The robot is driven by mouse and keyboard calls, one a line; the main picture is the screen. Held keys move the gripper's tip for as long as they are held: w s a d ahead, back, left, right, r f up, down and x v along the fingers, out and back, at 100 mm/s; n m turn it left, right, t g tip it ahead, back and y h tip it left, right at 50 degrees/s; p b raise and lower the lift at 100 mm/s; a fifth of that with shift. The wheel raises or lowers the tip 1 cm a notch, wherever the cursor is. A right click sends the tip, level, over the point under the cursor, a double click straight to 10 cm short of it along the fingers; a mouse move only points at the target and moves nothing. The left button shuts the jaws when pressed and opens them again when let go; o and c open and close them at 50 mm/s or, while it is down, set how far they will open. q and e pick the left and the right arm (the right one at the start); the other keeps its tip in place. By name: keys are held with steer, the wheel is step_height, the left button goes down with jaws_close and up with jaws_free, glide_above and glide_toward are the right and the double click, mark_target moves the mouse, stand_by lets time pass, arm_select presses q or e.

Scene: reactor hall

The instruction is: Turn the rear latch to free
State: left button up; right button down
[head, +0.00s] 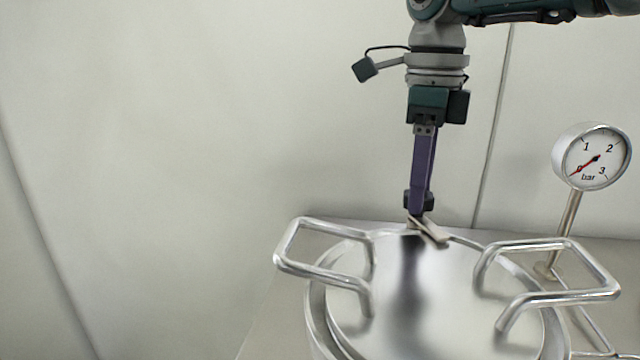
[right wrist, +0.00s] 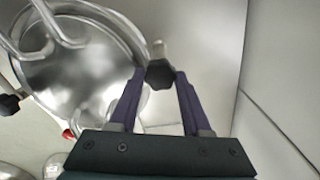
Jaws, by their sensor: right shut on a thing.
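The rear latch (head: 431,231) is a small flat metal bar at the back rim of the round steel lid (head: 450,285). In the head view it lies slantwise at the lid's rear edge. My right gripper (head: 419,203) points down from above and is shut on the latch's dark knob. In the right wrist view the dark knob (right wrist: 159,75) sits between the purple fingertips of that gripper (right wrist: 160,78), with the pale bar (right wrist: 158,49) showing beyond it. The fingers hide part of the latch. My left gripper is not in view.
Two bent tube handles, left (head: 322,275) and right (head: 560,295), stand up from the lid. A pressure gauge (head: 592,157) on a post stands at the right, its red needle near 0. Another dark knob (right wrist: 10,104) shows at the left of the right wrist view. A pale wall is behind.

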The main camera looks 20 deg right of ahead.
steer(key=n, duration=0.2)
steer(key=shift+n, duration=0.4)
steer(key=n, duration=0.3)
steer(key=shift+n+b, duration=0.3)
steer(key=shift+b, duration=0.1)
steer(key=n, duration=0.4)
steer(key=shift+r+n, duration=0.1)
steer(key=shift+n, duration=0.2)
steer(key=shift+a+n, duration=0.1)
steer(key=shift+n, duration=0.5)
steer(key=shift+c, duration=1.8)
jaws_free()
